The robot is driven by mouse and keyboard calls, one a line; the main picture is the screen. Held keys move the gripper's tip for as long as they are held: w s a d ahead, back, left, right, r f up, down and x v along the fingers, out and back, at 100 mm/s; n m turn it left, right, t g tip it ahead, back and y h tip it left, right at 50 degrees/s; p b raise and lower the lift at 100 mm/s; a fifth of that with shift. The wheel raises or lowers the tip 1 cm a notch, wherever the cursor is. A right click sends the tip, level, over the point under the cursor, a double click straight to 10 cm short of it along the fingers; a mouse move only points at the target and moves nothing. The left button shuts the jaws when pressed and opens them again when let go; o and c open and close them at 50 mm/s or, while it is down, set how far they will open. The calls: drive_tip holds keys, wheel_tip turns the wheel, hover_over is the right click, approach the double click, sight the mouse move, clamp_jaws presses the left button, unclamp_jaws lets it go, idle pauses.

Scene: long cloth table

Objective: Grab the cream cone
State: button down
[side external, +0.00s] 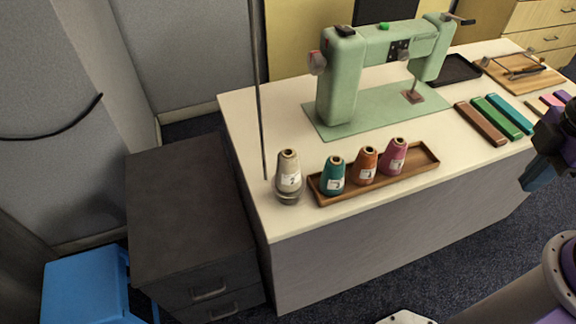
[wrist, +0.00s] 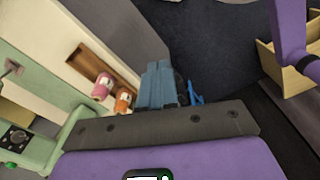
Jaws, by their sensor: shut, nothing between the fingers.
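The cream cone (side external: 289,178) stands upright at the front left corner of the table in the side external view. It sits on a small round base beside a tall thin rod and carries a white label. The cream cone does not show in the wrist view. My gripper (side external: 533,176) is at the right edge of the side external view, far to the right of the cone and partly cut off. In the wrist view, the blue fingers of my gripper (wrist: 166,84) are together and hold nothing.
Right of the cream cone, a wooden tray (side external: 425,158) holds a teal cone (side external: 333,178), an orange cone (side external: 366,167) and a pink cone (side external: 395,158). A green sewing machine (side external: 340,85) stands behind. Coloured strips (side external: 497,117) lie at the right. A dark cabinet (side external: 190,205) stands left.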

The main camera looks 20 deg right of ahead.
idle(0.4)
drive_tip(key=shift+c, duration=1.8)
unclamp_jaws()
drive_tip(key=w+a+f+m+y, duration=0.1)
drive_tip(key=w+a+f+y, duration=0.15)
drive_tip(key=a, duration=0.95)
drive_tip(key=m+t, duration=0.9)
drive_tip(key=t, duration=0.3)
approach(294, 164)
drive_tip(key=shift+h, duration=0.25)
drive_tip(key=x, duration=1.2)
drive_tip(key=shift+w+a, duration=0.2)
drive_tip(key=shift+a, duration=0.05)
